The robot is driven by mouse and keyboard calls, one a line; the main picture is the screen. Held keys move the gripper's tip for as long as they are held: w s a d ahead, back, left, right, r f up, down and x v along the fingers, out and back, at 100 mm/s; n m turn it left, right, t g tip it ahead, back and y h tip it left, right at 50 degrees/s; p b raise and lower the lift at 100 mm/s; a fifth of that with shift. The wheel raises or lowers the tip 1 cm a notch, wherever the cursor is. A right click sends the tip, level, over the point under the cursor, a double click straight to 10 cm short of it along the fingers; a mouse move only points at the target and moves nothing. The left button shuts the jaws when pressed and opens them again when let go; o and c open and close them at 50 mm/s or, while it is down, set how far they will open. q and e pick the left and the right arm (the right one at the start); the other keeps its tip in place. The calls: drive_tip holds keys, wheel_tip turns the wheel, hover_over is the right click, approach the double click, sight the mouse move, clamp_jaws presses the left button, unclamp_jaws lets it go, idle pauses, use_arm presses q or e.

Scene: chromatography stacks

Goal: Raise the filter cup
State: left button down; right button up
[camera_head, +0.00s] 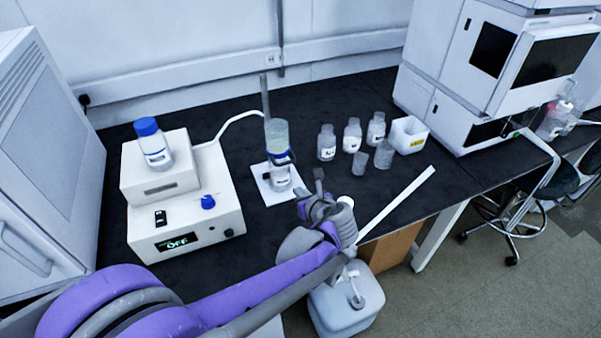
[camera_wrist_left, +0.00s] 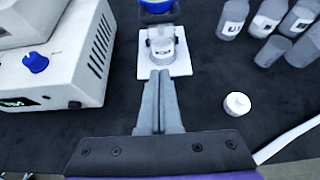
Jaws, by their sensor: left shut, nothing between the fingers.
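The filter cup (camera_head: 277,133) is a clear, greenish cylinder above a labelled glass bottle with a blue collar. The bottle (camera_head: 280,176) stands upright on a white square base (camera_head: 262,184) with a grey vertical rod behind. In the left wrist view the bottle (camera_wrist_left: 162,45) and a blue part above it show at the top; the upper cup is cut off. My left gripper (camera_head: 318,182) is shut and empty, low and to the right of the bottle in the head view. In the wrist view its closed fingers (camera_wrist_left: 160,78) point at the bottle's base.
A white pump box (camera_head: 190,215) reading OFF stands left, with a blue-capped bottle (camera_head: 153,143) on top and a hose toward the stand. Several labelled bottles (camera_head: 352,135) and a white bin (camera_head: 408,134) stand right. A white cap (camera_wrist_left: 237,103) lies near the front edge.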

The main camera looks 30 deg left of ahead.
use_arm(q)
drive_tip(key=shift+a, duration=0.1)
drive_tip(key=x, duration=1)
drive_tip(key=shift+w+a+r+p, duration=0.1)
drive_tip(key=shift+r+p, duration=0.15)
drive_tip(key=shift+r, duration=0.7)
drive_tip(key=shift+w+a+r+p, duration=0.1)
drive_tip(key=shift+a+r+p, duration=0.1)
drive_tip(key=shift+r, duration=0.8)
drive_tip(key=shift+r, duration=0.1)
